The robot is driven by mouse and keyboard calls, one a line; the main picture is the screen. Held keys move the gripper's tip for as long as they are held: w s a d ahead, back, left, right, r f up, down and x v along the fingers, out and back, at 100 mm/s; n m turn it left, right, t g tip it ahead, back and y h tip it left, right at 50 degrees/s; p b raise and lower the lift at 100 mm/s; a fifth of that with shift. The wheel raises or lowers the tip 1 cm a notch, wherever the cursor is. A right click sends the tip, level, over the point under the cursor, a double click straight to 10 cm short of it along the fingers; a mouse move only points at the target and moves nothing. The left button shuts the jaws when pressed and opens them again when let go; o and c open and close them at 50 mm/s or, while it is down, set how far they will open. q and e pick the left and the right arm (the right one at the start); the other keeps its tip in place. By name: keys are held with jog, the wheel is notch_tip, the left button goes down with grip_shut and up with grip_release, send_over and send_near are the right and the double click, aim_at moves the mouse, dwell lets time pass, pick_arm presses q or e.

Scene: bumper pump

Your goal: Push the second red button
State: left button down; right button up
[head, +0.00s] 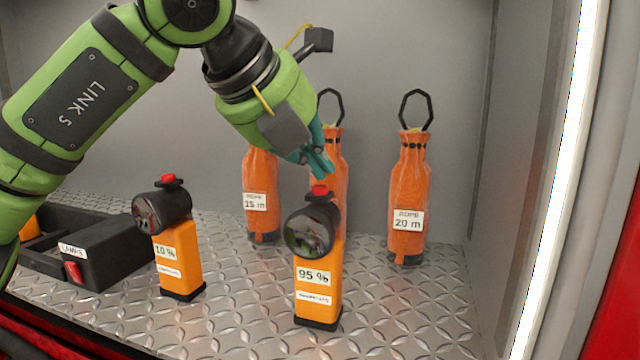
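Two orange lamps with black round heads stand upright on the metal floor, each with a red button on top. The left lamp (180,260) is labelled 10 % and its red button (168,179) is clear of my arm. The right lamp (318,280) is labelled 95 % and its red button (320,190) is just below my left gripper (322,168). The gripper's teal fingers point down, close together, with nothing seen between them. Whether the fingertips touch the button is hard to tell. My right gripper is out of view.
Orange rope bags stand behind the lamps: one labelled 15 m (260,195), one partly hidden behind the right lamp (340,170), and one labelled 20 m (408,190). A black box (110,250) with a red part is at left. The patterned floor at front right is free.

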aim_at(316, 188)
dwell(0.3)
pick_arm(q)
jog(key=shift+f+b, duration=0.45)
jog(key=shift+b, duration=0.05)
jog(key=shift+r, duration=0.1)
jog(key=shift+r+p, duration=0.35)
notch_tip(316, 188, up, 6)
jog(key=p, duration=0.5)
jog(key=shift+r, duration=0.1)
